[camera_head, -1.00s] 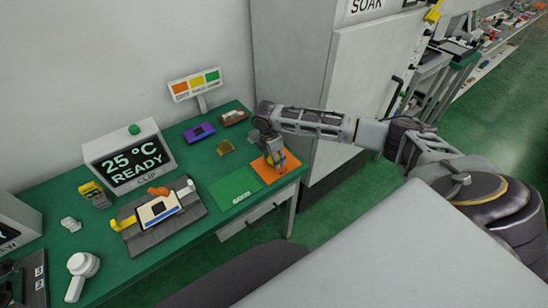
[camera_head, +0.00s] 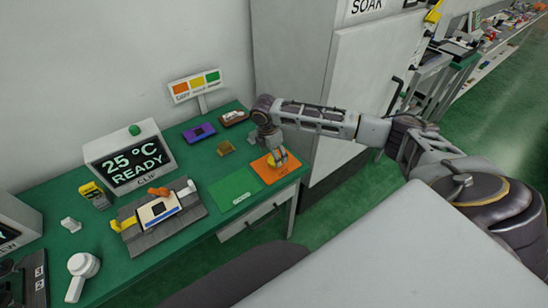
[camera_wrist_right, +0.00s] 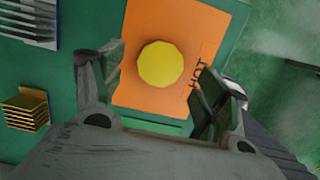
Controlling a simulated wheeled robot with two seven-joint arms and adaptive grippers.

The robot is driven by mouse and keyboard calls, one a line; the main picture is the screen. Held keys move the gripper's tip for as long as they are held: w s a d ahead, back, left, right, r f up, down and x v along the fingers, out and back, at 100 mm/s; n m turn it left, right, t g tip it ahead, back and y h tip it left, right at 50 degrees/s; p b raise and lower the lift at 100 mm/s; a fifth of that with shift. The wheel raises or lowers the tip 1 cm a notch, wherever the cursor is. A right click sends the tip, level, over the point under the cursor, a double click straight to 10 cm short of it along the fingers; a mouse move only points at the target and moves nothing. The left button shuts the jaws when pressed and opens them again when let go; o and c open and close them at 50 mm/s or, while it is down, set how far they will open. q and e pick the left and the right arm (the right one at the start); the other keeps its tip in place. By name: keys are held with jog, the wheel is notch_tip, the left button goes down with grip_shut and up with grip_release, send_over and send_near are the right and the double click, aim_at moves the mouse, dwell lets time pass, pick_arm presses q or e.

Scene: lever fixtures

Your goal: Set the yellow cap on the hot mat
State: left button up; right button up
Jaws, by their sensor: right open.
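The yellow cap (camera_head: 279,158) sits on the orange hot mat (camera_head: 290,172) at the right end of the green bench. In the right wrist view the cap (camera_wrist_right: 161,65) is a yellow disc lying fully inside the mat (camera_wrist_right: 135,20), left of the printed word HOT. My right gripper (camera_head: 268,142) is just above the cap. In the wrist view its fingers (camera_wrist_right: 168,68) are spread on either side of the cap, with clear gaps between. My left gripper is not in view.
A green mat (camera_head: 232,183) lies left of the hot mat. A gold finned block (camera_head: 225,147), a purple block (camera_head: 198,132) and a sign (camera_head: 194,85) stand behind. A clip fixture (camera_head: 165,230) is further left. A tall grey cabinet (camera_head: 350,90) stands at the right.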

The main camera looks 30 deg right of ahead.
aim_at(270, 162)
notch_tip(270, 162, up, 9)
jog(key=a, duration=0.1)
jog(key=shift+a+r, duration=0.15)
jog(key=shift+a, duration=0.05)
